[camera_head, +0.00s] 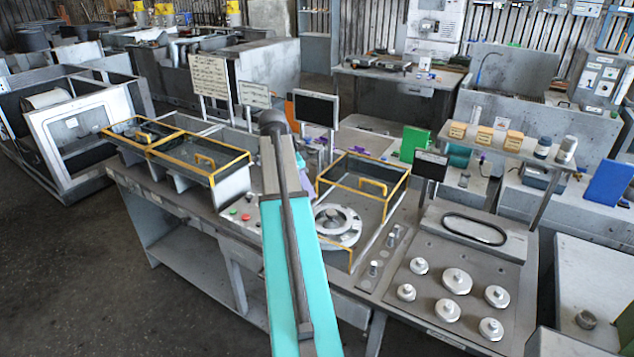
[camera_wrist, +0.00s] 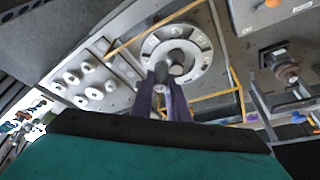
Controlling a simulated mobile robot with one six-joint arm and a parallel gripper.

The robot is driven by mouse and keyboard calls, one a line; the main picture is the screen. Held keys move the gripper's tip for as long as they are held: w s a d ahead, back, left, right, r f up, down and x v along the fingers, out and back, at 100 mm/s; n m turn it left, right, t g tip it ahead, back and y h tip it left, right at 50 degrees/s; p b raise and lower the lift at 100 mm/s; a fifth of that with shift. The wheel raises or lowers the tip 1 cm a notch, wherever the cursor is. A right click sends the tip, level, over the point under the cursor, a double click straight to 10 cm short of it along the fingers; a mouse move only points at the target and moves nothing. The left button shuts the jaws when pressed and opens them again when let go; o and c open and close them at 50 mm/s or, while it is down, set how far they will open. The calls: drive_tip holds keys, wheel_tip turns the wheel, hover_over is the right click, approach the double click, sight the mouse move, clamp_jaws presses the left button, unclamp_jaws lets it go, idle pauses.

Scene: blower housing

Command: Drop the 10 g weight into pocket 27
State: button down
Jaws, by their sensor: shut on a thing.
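My gripper (camera_wrist: 164,88) shows in the wrist view as two purple fingers, shut on a small grey metal weight (camera_wrist: 161,72). Its marking cannot be read, and the fingers hide part of it. The fingers and weight appear over the near side of a pale round wheel (camera_wrist: 205,58) with pockets around its rim and a dark hub in the middle. I cannot tell the height above it, nor read pocket numbers. In the head view the wheel (camera_head: 347,236) lies in a yellow-edged enclosure, right of my turquoise arm. The gripper cannot be made out clearly there.
Several silver round weights (camera_head: 457,281) stand on a grey plate at the right of the bench. Small pegs (camera_head: 373,268) stand between plate and wheel. A yellow-edged tray (camera_head: 213,178), signs and a black screen (camera_head: 316,108) stand at the left and back.

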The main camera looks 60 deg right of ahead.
drive_tip(key=shift+s+d+r+m+g, duration=0.15)
drive_tip(key=shift+s+d+m, duration=0.15)
drive_tip(key=shift+s+d, duration=0.25)
drive_tip(key=shift+s+d+r+m+g, duration=0.15)
drive_tip(key=shift+s+d+m, duration=0.2)
drive_tip(key=shift+s, duration=0.3)
drive_tip(key=shift+f, duration=0.2)
drive_tip(key=shift+f+b, duration=3.2)
drive_tip(key=shift+f, duration=4.85)
